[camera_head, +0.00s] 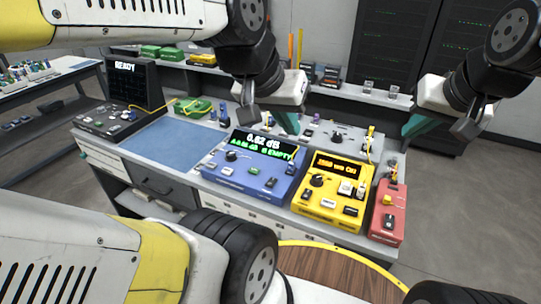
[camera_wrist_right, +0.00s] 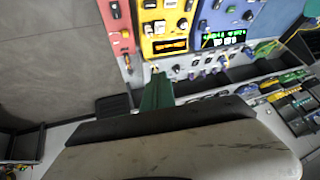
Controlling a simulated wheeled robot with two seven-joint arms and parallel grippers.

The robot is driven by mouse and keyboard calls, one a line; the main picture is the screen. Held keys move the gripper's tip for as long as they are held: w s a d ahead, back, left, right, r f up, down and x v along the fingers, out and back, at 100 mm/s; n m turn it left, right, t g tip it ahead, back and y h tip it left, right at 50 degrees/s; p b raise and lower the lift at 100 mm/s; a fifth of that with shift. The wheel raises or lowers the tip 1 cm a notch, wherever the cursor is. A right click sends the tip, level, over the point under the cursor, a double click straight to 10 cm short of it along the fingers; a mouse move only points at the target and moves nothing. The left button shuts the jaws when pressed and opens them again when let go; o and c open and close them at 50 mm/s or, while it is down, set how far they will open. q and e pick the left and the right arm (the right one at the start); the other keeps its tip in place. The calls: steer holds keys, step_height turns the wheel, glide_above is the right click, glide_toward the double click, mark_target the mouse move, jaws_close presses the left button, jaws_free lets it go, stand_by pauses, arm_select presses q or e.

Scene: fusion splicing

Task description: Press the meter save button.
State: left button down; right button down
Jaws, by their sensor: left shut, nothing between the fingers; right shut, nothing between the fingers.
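The blue meter (camera_head: 240,184) sits on the bench in the middle of the head view. Its screen (camera_head: 262,143) reads about 0.02 dB, with a green line below. A dark knob and several small buttons, one green (camera_head: 255,170), are on its face; I cannot read which is save. The meter also shows at the top of the right wrist view (camera_wrist_right: 212,20). My left gripper (camera_head: 288,122) is shut and empty, above and behind the meter's screen, apart from it. My right gripper (camera_head: 411,125) is shut and empty, right of the yellow box; its green finger shows in the wrist view (camera_wrist_right: 157,93).
A yellow box (camera_head: 328,210) with an orange screen stands right of the meter, then a red box (camera_head: 386,222). A blue mat (camera_head: 172,145) lies left. A dark splicer-like device reading READY (camera_head: 130,85) is at far left. A shelf with tools runs behind.

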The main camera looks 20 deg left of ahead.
steer(key=w+a+f+n+y, duration=0.1)
steer(key=w+a+f, duration=0.2)
steer(key=w+a, duration=0.5)
steer(key=g+y, duration=0.2)
steer(key=y, duration=0.2)
glide_above(256, 171)
step_height(256, 171, down, 15)
steer(key=shift+n, duration=0.4)
steer(key=shift+f, duration=0.15)
steer(key=shift+f, duration=4.35)
steer(key=shift+f, duration=0.4)
